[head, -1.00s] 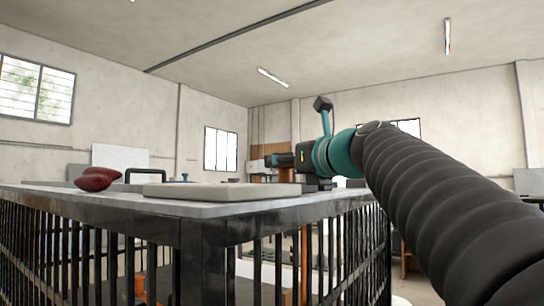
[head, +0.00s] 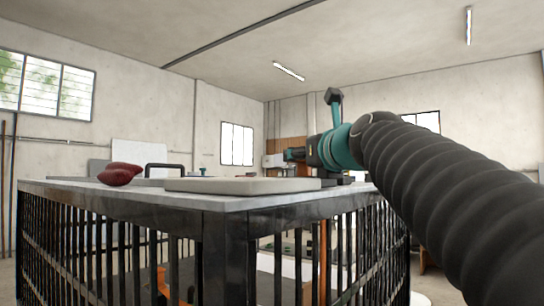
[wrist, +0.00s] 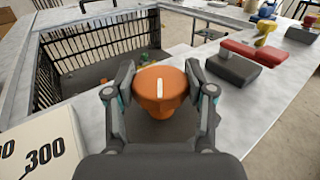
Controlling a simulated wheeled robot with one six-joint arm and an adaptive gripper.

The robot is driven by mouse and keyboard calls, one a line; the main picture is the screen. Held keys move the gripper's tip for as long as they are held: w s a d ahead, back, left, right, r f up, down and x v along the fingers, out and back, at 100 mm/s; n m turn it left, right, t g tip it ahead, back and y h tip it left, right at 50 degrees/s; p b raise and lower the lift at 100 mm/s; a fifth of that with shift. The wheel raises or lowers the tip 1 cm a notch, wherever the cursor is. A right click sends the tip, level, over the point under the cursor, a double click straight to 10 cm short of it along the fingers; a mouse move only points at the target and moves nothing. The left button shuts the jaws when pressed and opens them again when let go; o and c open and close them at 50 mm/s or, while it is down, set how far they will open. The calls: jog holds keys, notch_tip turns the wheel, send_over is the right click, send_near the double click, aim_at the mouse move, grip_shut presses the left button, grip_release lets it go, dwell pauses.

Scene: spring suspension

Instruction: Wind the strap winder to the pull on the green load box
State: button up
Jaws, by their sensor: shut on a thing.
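An orange knob (wrist: 161,92) with a white line on top, which looks like the strap winder, stands at the bench edge in the wrist view. My gripper (wrist: 160,77) has a finger on each side of it and is shut on it. The white line points roughly up the picture. In the head view my gripper (head: 315,151) shows small above the bench, and the knob cannot be made out there. A tiny green spot shows in the barred well beyond the knob; I cannot tell whether it is the green load box.
A white card (wrist: 45,150) reading 300 lies at the lower left of the wrist view. The barred frame (head: 225,255) carries a grey top with a red thing (head: 121,174).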

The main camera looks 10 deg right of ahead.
jog(key=o, duration=1.2)
jog(key=s, duration=0.4)
jog(key=s+d, duration=0.1)
jog(key=s, duration=0.3)
jog(key=s+d, duration=0.1)
jog(key=s, duration=0.2)
jog(key=shift+s, duration=0.4)
